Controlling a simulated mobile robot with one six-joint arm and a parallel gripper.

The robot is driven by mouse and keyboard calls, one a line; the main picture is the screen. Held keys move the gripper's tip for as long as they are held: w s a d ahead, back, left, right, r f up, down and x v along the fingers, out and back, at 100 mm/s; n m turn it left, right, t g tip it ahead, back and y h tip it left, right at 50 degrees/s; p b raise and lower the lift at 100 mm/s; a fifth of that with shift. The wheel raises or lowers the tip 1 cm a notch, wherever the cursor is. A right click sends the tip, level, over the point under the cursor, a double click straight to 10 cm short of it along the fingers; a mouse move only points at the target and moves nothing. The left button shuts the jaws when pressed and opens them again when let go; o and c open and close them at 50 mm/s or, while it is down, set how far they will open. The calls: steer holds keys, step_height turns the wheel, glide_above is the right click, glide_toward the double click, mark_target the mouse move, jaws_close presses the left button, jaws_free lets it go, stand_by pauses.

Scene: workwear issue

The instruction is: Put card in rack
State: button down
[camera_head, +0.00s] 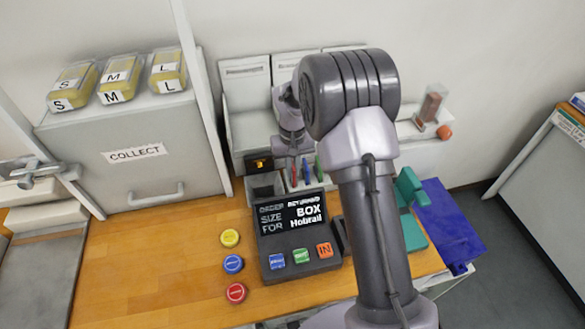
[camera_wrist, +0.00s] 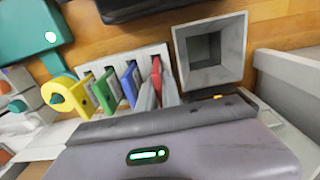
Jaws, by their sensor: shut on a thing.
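In the wrist view, my gripper (camera_wrist: 158,94) is shut on a red card (camera_wrist: 156,72), with a grey finger on each side of it. The red card is upright at the end of the white rack (camera_wrist: 148,52), beside the grey bin. I cannot tell whether its lower edge is seated in a slot. A blue card (camera_wrist: 130,80), a green card (camera_wrist: 107,88) and a yellow card (camera_wrist: 100,97) stand in a row in the rack. In the head view, the red card (camera_head: 293,174) shows below my gripper, and my arm hides part of the rack.
An open grey bin (camera_wrist: 236,62) stands right beside the rack. A console (camera_head: 290,262) reading "BOX" and "Hobnail" and round coloured buttons (camera_head: 233,264) are on the wooden table. A teal device (camera_head: 410,190) is at right. A COLLECT cabinet (camera_head: 135,180) stands at left.

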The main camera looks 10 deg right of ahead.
steer(key=shift+f, duration=0.35)
stand_by(0.3)
steer(key=c, duration=1.5)
jaws_free()
steer(key=shift+o, duration=0.2)
steer(key=shift+r, duration=0.15)
steer(key=shift+r+p, duration=3.25)
steer(key=shift+r, duration=1.25)
steer(key=shift+f, duration=0.1)
